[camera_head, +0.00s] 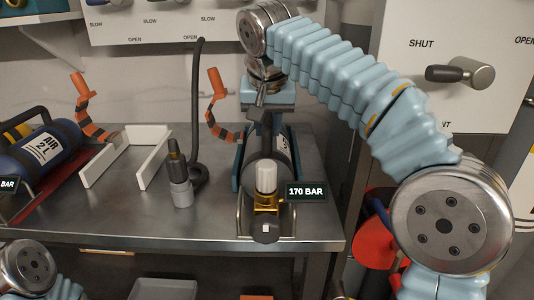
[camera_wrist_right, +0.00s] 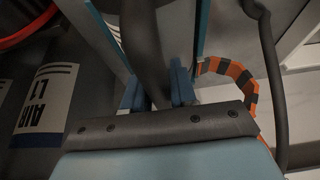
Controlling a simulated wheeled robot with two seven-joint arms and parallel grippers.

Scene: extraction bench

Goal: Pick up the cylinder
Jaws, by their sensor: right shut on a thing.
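The cylinder (camera_head: 262,168) lies at the right of the steel bench, its white knob and brass valve facing me beside a "170 BAR" tag. My right gripper (camera_head: 264,118) reaches down over it from above. In the right wrist view the right gripper (camera_wrist_right: 156,92) has its two blue fingers shut on a dark bar, the cylinder's handle (camera_wrist_right: 150,40). The cylinder's "AIR" label (camera_wrist_right: 45,98) shows at the left there. My arm hides part of the cylinder, and I cannot tell whether it is clear of its rest. My left gripper is out of view.
Another blue air cylinder (camera_head: 45,145) lies at the bench's left. A white open frame (camera_head: 125,155), a grey fitting with a dark hose (camera_head: 181,190) and orange-striped hoses (camera_head: 222,115) stand between. Valve panels rise behind. The bench's front middle is clear.

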